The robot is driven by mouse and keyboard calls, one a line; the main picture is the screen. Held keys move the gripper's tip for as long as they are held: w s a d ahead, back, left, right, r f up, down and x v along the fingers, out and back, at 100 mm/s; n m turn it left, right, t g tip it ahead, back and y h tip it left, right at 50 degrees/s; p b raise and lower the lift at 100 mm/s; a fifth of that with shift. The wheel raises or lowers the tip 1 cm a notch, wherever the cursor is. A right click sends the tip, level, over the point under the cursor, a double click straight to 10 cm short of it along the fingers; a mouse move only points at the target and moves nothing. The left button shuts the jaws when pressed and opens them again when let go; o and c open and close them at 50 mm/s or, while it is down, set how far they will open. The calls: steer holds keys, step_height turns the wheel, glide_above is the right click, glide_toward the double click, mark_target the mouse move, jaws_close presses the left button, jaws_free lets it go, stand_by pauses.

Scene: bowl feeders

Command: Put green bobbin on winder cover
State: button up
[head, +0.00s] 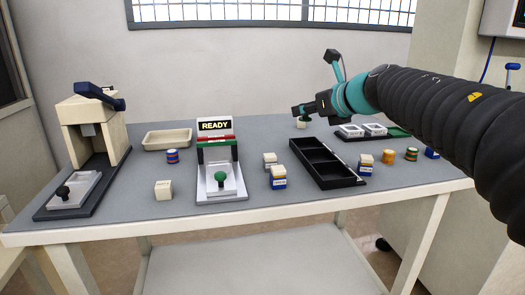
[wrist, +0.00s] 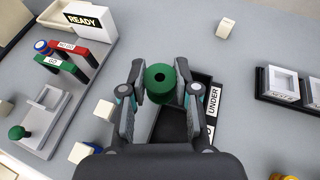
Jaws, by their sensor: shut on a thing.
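The green bobbin (wrist: 159,70) is a round piece with a dark centre hole. My gripper (wrist: 160,98) is shut on it, one finger on each side, above the table in the wrist view. In the head view my gripper (head: 303,110) is small, over the back of the table, and I cannot make out the bobbin there. No part is labelled as the winder cover. A cream machine (head: 107,136) with a dark blue top stands at the far left, far from my gripper. I cannot tell whether it is the winder.
A black compartment tray (head: 322,160), labelled UNDER, lies partly beneath my gripper in the wrist view. The READY stand (head: 216,127) has red and green bars. Several cream blocks and coloured bobbins stand around. A beige tray (head: 167,139) lies at the back left.

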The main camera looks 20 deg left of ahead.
steer(key=shift+s+a, duration=0.1)
steer(key=shift+a, duration=0.4)
steer(key=b, duration=0.2)
glide_above(268, 148)
step_height(268, 148, down, 7)
steer(key=shift+r, duration=0.15)
steer(key=shift+f+b, duration=0.85)
steer(key=shift+f, duration=1.15)
steer(key=shift+d+f, duration=0.1)
steer(key=shift+f, duration=0.05)
steer(key=o, duration=0.9)
steer(key=shift+r, duration=0.2)
steer(key=p+v, duration=0.1)
steer(key=v, duration=1.1)
steer(key=shift+d+f, duration=0.1)
steer(key=shift+d, duration=0.05)
